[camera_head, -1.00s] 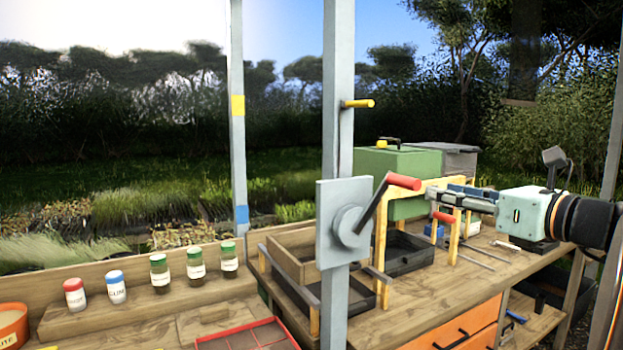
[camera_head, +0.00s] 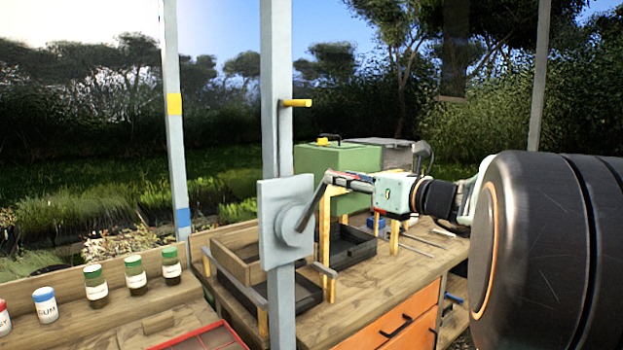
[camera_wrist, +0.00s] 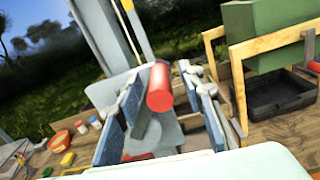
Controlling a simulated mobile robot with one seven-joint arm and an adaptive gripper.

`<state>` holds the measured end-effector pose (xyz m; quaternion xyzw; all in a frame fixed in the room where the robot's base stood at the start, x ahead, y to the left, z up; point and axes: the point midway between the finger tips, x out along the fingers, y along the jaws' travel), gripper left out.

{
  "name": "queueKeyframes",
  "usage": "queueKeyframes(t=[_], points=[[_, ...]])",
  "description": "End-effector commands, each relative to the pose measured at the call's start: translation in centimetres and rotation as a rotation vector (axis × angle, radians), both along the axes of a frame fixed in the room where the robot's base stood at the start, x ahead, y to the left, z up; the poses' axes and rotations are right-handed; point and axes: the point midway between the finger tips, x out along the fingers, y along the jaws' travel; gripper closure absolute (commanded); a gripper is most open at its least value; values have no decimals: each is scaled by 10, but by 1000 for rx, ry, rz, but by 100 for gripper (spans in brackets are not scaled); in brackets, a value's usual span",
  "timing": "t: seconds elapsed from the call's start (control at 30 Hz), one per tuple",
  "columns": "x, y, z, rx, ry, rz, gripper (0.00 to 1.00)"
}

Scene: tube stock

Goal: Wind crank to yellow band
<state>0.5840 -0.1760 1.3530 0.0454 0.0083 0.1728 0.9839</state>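The crank stands on a grey plate (camera_head: 285,222) fixed to a grey post (camera_head: 277,140). Its dark arm (camera_head: 316,203) points up and right from the round hub (camera_head: 290,224). The red crank handle (camera_wrist: 159,88) shows end-on in the wrist view; in the head view my gripper mostly hides it. My gripper (camera_head: 338,178) is at the handle, its blue-padded fingers (camera_wrist: 163,95) spread on either side with gaps visible, so it looks open around it. A yellow band (camera_head: 175,104) is high on the farther left post, above a blue band (camera_head: 182,217).
A yellow peg (camera_head: 297,103) sticks out of the crank post above the plate. A wooden frame (camera_head: 323,240), a black tray (camera_head: 345,246) and a green box (camera_head: 336,165) lie behind and right of the crank. Labelled jars (camera_head: 134,275) stand at left.

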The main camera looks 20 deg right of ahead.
Motion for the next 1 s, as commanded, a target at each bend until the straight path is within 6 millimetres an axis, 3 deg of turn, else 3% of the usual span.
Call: queueKeyframes(t=[0.27, 0.6, 1.0], points=[[1, 1, 0, 0, 0, 0, 65], [1, 1, 0, 0, 0, 0, 100], [1, 0, 0, 11, 4, 1, 100]])
